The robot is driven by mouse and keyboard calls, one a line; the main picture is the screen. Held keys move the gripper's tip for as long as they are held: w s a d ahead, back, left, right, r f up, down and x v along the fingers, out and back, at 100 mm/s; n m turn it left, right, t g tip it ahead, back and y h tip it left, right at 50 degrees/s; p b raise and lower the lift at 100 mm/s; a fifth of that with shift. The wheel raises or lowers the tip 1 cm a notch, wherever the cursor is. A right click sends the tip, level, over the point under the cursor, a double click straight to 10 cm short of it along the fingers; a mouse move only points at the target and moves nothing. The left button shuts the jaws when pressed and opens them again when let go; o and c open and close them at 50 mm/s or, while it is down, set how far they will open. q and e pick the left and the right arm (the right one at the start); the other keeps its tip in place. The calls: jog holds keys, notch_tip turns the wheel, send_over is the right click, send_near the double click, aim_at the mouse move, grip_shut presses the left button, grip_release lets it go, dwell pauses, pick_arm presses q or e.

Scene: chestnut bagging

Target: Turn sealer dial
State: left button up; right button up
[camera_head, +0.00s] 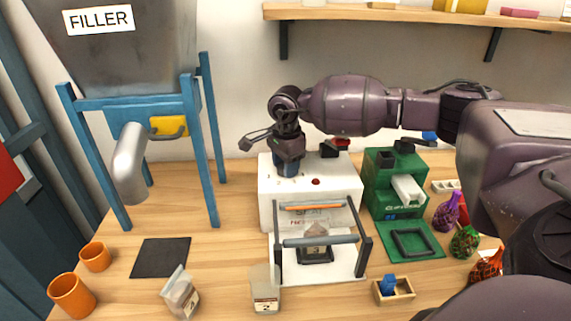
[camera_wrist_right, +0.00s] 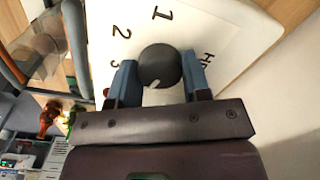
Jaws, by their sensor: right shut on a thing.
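The white sealer (camera_head: 268,205) stands on the table in the head view. A bag labelled 3 (camera_head: 316,237) sits within its front frame. My right gripper (camera_head: 288,168) points down onto the sealer's top left and hides the dial there. In the right wrist view, the round dark dial (camera_wrist_right: 158,62) lies between the blue fingers of my right gripper (camera_wrist_right: 160,76), which are shut on it. A pale mark shows on the dial's edge nearest the gripper. Printed numbers 1, 2 and 3 curve around the dial. My left gripper is not in view.
A green machine (camera_head: 380,190) stands right of the sealer. The filler (camera_head: 120,50) on its blue stand is at the left. Bag 2 (camera_head: 265,290), another bag (camera_head: 180,294), orange cups (camera_head: 72,296) and a small wooden box (camera_head: 394,292) are in front.

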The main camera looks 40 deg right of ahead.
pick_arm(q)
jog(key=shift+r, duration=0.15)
pick_arm(e)
jog(key=shift+r+m+p, duration=0.1)
jog(key=shift+m+p, duration=0.2)
jog(key=shift+m, duration=0.4)
jog(key=shift+m+p, duration=0.4)
jog(key=shift+m, duration=0.8)
jog(key=m+p, duration=0.1)
jog(key=m, duration=0.1)
jog(key=shift+m, duration=1.3)
jog(key=shift+m+p, duration=0.4)
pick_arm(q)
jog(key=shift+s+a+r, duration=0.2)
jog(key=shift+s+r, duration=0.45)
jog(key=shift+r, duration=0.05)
pick_arm(e)
jog(key=shift+m, duration=0.4)
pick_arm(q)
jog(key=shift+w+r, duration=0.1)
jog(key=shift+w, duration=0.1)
